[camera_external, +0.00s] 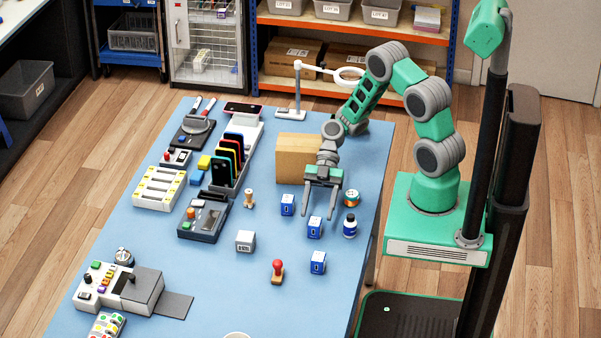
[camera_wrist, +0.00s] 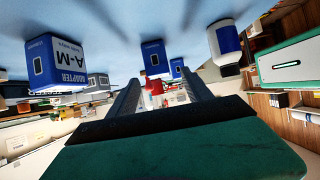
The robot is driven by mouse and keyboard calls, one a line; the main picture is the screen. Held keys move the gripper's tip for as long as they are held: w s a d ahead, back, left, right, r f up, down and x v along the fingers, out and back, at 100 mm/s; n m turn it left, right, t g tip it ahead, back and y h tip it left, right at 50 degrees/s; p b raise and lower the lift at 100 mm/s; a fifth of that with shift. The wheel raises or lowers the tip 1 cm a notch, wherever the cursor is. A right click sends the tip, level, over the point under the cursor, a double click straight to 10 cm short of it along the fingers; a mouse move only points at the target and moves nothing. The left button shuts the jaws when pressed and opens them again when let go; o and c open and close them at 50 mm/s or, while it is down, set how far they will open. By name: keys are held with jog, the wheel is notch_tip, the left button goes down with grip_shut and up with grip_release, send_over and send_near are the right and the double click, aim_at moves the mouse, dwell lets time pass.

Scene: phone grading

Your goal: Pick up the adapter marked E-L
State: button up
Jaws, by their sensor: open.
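Three blue-and-white adapter cubes stand on the blue table: one to the left of my gripper (camera_external: 287,205), one just in front of it (camera_external: 315,228) and one further toward the front (camera_external: 318,262). In the wrist view, the large cube at left (camera_wrist: 55,62) reads ADAPTER A-M. The other two cubes, a middle one (camera_wrist: 155,58) and a smaller one behind it (camera_wrist: 177,66), show blue faces with no readable mark. I cannot read E-L anywhere. My gripper (camera_external: 320,211) is open and empty above the table, its fingers (camera_wrist: 163,85) apart and pointing toward the middle cube.
A blue-and-white bottle (camera_external: 350,226) and a green-orange round item (camera_external: 351,198) stand close right of my gripper. A cardboard-coloured block (camera_external: 297,158) is behind it. A red stamp (camera_external: 277,271), a white cube (camera_external: 245,241) and a wooden peg (camera_external: 249,198) stand to the left.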

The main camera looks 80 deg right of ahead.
jog(key=shift+x, duration=0.8)
grip_shut()
